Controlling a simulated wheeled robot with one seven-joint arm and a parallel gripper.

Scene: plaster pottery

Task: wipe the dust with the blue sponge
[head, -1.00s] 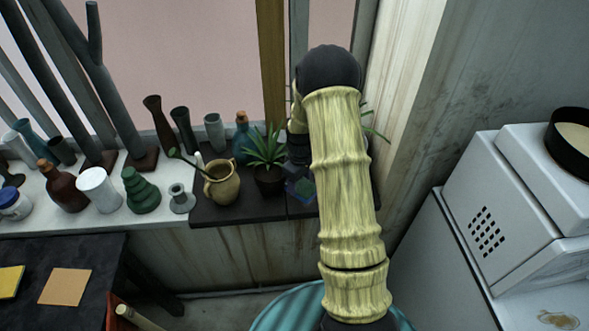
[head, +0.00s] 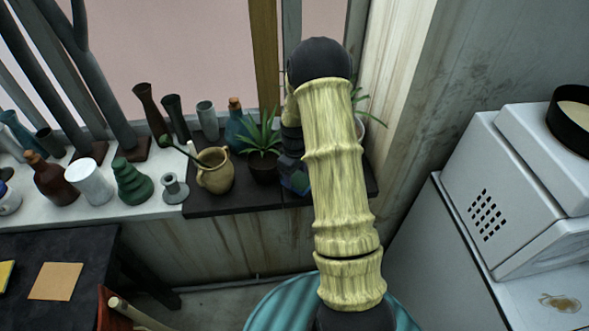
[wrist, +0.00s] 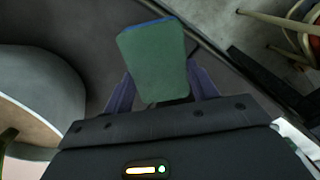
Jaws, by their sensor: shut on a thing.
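The blue sponge (wrist: 155,58) is between my gripper's fingers (wrist: 160,85) in the wrist view. Its green face is toward the camera and a blue edge shows at the top. The gripper is shut on it. In the head view my arm covers most of the gripper (head: 296,180), which is above the right part of the dark sill, beside the potted plant. A brown smudge, possibly the dust (head: 560,302), lies on the white surface at the lower right, well away from the gripper.
A tan jug (head: 215,175), a spiky potted plant (head: 262,165) and several vases stand on the sill to the left. A white appliance (head: 480,190) stands at right. A teal round seat (head: 270,306) is below my arm. A dark table (head: 95,245) is at lower left.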

